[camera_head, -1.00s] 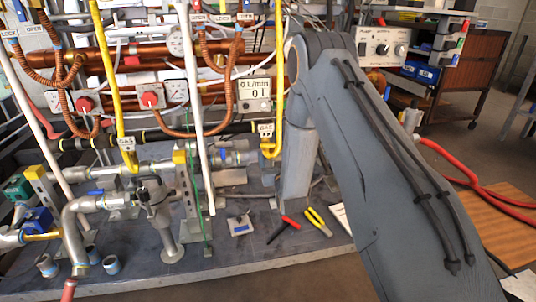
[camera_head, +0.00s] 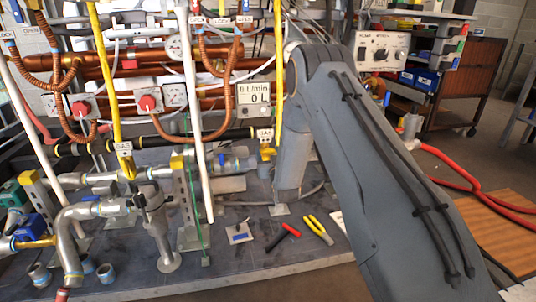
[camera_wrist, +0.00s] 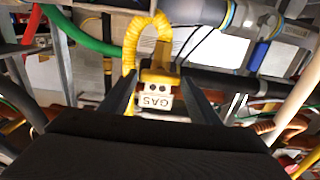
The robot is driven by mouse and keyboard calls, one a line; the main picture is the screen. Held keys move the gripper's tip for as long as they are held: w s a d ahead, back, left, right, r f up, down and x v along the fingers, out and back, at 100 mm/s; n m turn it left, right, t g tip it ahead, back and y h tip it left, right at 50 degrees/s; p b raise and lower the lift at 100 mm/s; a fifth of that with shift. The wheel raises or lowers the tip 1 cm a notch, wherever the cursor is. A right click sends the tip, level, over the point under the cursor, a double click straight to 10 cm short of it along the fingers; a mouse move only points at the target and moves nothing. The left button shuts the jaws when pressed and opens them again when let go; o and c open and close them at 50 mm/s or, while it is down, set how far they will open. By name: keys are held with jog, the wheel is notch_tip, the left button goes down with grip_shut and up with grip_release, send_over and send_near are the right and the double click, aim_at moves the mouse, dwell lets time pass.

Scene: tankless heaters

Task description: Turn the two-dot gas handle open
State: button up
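The two-dot GAS label (camera_wrist: 155,98) shows upside down near the centre of the wrist view. It sits on a yellow valve piece (camera_wrist: 159,76) below a looped yellow hose (camera_wrist: 131,45). My gripper (camera_wrist: 158,92) is open, with one dark finger on each side of the label and valve piece. I cannot tell if either finger touches them. In the head view a GAS label (camera_head: 264,134) and yellow fitting (camera_head: 267,153) show just left of my arm, which hides part of the hose; my gripper is hidden there. Another GAS label (camera_head: 123,148) hangs on the left yellow hose.
A white pipe (camera_head: 194,120) stands left of that fitting. Copper pipes (camera_head: 215,98) and a flow display (camera_head: 253,93) are behind. Red-handled pliers (camera_head: 283,236) and yellow-handled pliers (camera_head: 318,229) lie on the bench.

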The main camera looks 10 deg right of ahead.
jog(key=c, duration=0.7)
jog(key=shift+n, duration=0.3)
jog(key=n+p, duration=0.2)
jog(key=n, duration=0.1)
jog(key=shift+a, duration=0.1)
jog(key=n+p, duration=0.2)
jog(key=n, duration=0.2)
jog(key=shift+a, duration=0.1)
jog(key=n+p, duration=0.1)
jog(key=n, duration=0.3)
jog(key=shift+f+n, duration=0.15)
jog(key=shift+n, duration=0.15)
jog(key=shift+a+f+n+p, duration=0.15)
jog(key=shift+n+p, duration=0.8)
jog(key=shift+n, duration=1.55)
